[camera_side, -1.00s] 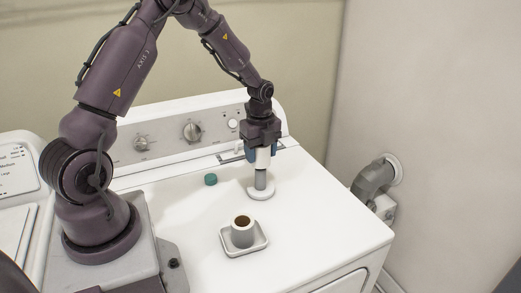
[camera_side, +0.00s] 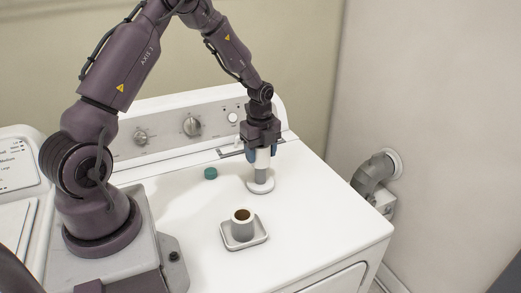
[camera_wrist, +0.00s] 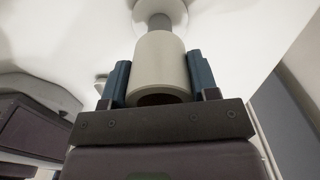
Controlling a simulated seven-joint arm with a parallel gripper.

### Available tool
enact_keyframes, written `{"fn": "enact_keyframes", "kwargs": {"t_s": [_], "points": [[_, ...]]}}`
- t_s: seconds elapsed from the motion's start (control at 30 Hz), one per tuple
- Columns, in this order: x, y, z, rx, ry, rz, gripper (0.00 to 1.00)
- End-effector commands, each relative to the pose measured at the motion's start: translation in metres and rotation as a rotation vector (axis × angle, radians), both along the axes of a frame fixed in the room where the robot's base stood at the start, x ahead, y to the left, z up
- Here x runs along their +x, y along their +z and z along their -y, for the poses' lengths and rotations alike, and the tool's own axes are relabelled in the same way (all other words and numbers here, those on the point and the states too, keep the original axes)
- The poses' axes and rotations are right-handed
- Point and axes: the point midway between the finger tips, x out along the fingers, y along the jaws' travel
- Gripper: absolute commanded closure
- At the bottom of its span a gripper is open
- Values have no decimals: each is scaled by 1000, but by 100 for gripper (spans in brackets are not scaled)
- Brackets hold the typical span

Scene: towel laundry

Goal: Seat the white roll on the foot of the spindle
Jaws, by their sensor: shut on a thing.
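My gripper (camera_side: 262,153) is shut on the white roll (camera_side: 262,160), its blue fingers on either side. The roll is upright over the spindle (camera_side: 261,174), a grey post with a round white foot (camera_side: 260,187). The roll's lower end is above the foot, with bare post showing between. In the wrist view the white roll (camera_wrist: 163,62) sits between the fingers (camera_wrist: 160,85), and the grey post (camera_wrist: 153,22) runs out of its far end. The near end of the roll is a dark opening, and the post inside cannot be seen.
A grey roll with a brown core (camera_side: 242,226) stands on a small square tray (camera_side: 262,238) in front of the spindle. A teal cap (camera_side: 210,173) lies left of it. The control panel (camera_side: 165,130) rises behind. The white top is clear at right.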

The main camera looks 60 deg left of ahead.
Motion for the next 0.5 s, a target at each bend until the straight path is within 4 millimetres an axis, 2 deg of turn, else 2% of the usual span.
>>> {"fn": "enact_keyframes", "kwargs": {"t_s": [0.5], "points": [[0,-10,0,0,0,-1,69]]}}
